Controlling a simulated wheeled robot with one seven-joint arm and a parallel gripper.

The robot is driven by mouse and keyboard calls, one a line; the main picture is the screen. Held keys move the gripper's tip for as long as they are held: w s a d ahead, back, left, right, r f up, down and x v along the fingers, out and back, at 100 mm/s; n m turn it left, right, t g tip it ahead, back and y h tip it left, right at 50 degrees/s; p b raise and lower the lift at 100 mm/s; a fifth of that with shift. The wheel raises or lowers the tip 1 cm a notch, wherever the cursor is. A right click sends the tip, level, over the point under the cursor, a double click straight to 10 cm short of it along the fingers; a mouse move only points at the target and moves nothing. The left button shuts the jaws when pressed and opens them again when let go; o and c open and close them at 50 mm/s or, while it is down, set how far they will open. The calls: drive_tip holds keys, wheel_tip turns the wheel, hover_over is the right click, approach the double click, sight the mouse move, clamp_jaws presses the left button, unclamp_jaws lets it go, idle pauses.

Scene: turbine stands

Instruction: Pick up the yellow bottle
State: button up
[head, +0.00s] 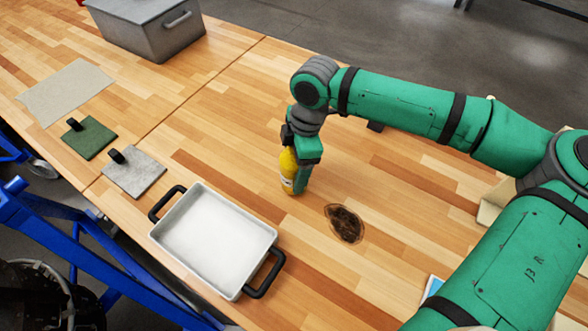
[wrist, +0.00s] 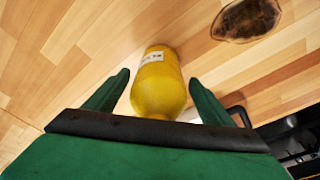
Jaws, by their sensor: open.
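The yellow bottle (head: 288,172) stands on the wooden table in the head view, left of the dark stain and behind the white tray. It has a white label and is partly hidden by my gripper (head: 304,172). In the wrist view the yellow bottle (wrist: 158,85) lies between the two green fingers of my gripper (wrist: 162,95). The fingers are open, with a gap on both sides of the bottle, and they do not appear to touch it.
A white tray (head: 268,236) with black handles is at the table's front. A dark stain (head: 345,223) lies right of the bottle.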

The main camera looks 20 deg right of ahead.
drive_tip(key=shift+w, duration=0.1)
drive_tip(key=shift+w, duration=0.15)
drive_tip(key=c, duration=0.8)
drive_tip(key=shift+s+d, duration=0.2)
drive_tip(key=c, duration=0.8)
drive_tip(key=shift+w+a, duration=0.1)
drive_tip(key=shift+a, duration=0.25)
drive_tip(key=shift+r, duration=0.2)
wheel_tip(320, 180, up, 28)
drive_tip(key=shift+f, duration=0.15)
drive_tip(key=shift+d, duration=0.1)
